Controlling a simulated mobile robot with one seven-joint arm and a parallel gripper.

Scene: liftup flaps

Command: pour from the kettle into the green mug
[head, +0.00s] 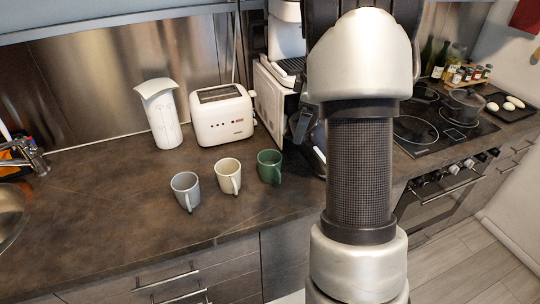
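The green mug (269,167) stands upright on the dark counter, at the right end of a row of three mugs. Its handle points toward the front right. My arm fills the right middle of the head view and hides the counter behind it. Just left of the arm, a black curved part and a shiny rounded surface (319,141) show at the edge. This may be the kettle, mostly hidden; I cannot tell for sure. My gripper is hidden behind the arm, so I cannot see what it holds.
A grey mug (185,191) and a cream mug (228,176) stand left of the green mug. A white jug-like container (160,115) and a toaster (222,115) stand behind. A sink (10,215) is at left, a hob (440,122) at right. The left front counter is clear.

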